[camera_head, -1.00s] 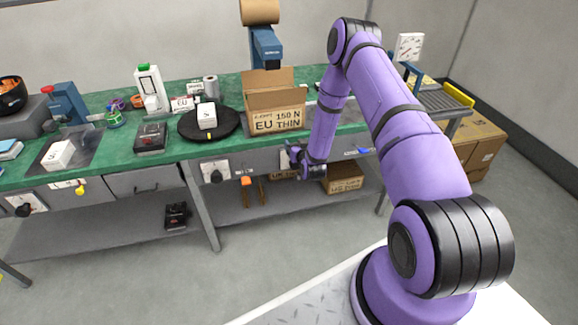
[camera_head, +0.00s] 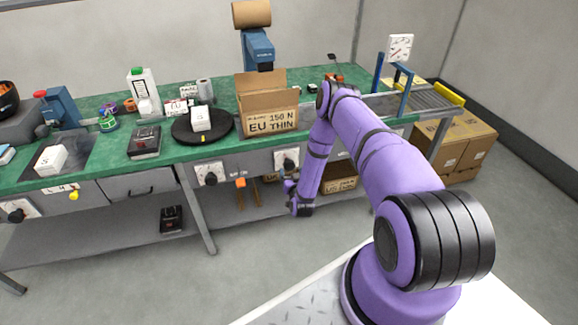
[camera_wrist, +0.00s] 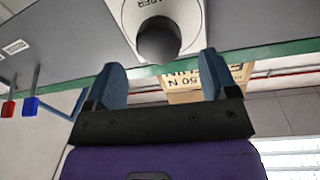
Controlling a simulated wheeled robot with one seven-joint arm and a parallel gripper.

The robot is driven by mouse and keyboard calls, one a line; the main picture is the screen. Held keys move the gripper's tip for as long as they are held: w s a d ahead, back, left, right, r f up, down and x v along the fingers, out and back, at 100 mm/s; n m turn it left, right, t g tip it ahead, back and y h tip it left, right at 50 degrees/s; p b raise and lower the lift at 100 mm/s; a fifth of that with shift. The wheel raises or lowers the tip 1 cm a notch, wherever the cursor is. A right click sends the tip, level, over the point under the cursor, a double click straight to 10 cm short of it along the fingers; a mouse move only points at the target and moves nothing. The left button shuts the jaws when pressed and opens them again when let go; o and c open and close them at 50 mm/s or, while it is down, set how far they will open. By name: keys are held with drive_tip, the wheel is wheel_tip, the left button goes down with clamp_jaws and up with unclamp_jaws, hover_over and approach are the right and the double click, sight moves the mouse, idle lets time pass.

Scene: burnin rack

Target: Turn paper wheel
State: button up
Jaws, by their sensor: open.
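The paper wheel is a dark round knob (camera_wrist: 158,40) on a white dial plate (camera_wrist: 190,12) whose partly visible lettering seems to read PAPER. In the head view, a black knob on a white plate (camera_head: 287,161) is on the bench front, just above my gripper (camera_head: 290,187). In the wrist view, my gripper (camera_wrist: 163,82) has its two blue fingers spread apart and empty. The knob lies beyond the fingertips, roughly centred between them and apart from them. The fingers are too small to make out in the head view.
Another knob plate (camera_head: 210,174) and an orange part (camera_head: 240,183) are to the left on the bench front. An open carton (camera_head: 268,122) stands above on the green bench (camera_head: 330,78). A brown paper roll (camera_head: 251,14) sits on a blue stand. The floor before the bench is clear.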

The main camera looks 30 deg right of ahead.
sight(290, 166)
drive_tip(key=shift+x, duration=2.75)
drive_tip(key=shift+c, duration=0.2)
drive_tip(key=c, duration=0.9)
drive_tip(key=shift+o, duration=0.2)
